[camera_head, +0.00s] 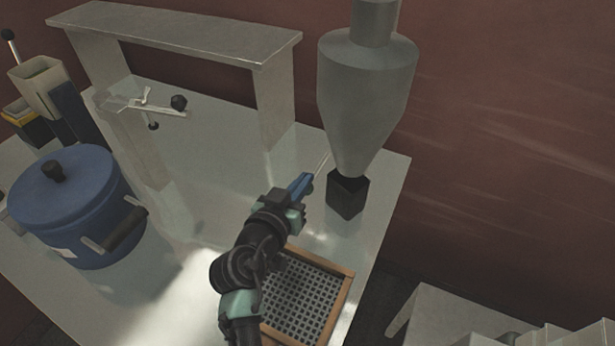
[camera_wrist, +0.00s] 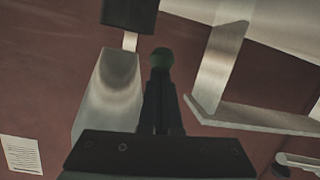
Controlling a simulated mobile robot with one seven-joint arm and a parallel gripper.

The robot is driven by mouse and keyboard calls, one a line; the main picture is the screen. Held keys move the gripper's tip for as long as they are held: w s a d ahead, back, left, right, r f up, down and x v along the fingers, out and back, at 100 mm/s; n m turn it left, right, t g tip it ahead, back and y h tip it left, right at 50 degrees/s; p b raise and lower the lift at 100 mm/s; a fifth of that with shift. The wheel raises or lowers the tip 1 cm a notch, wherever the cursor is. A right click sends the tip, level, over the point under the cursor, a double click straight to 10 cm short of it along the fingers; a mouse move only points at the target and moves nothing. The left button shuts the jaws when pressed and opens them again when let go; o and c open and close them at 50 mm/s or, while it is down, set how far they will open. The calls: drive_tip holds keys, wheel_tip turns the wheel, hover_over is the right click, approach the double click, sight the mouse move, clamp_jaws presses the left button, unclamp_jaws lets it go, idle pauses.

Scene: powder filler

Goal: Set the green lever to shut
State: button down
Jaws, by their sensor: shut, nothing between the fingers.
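The powder filler's grey hopper (camera_head: 365,90) stands at the right of the table, with a black block (camera_head: 347,194) at its lower end. A thin pale rod (camera_head: 322,163), perhaps the lever's arm, shows between the hopper and my fingertips. In the wrist view a dark green round knob (camera_wrist: 162,58) sits right at the tips of my gripper (camera_wrist: 161,85). I cannot tell whether they touch. My gripper's blue fingers (camera_head: 301,185) are shut and empty, left of the black block. The hopper (camera_wrist: 107,90) also shows in the wrist view. The lever's setting cannot be read.
A metal shelf frame (camera_head: 185,32) stands at the back. A blue lidded pot (camera_head: 78,205) is at left. A wood-framed grate (camera_head: 344,305) lies below my arm. A small rod with a black knob (camera_head: 179,102) sticks out near the shelf's left leg. The middle tabletop is clear.

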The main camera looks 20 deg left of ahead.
drive_tip(key=shift+s+f+b, duration=0.15)
drive_tip(key=shift+f+b, duration=1.25)
drive_tip(key=shift+b, duration=0.5)
drive_tip(key=shift+r, duration=0.1)
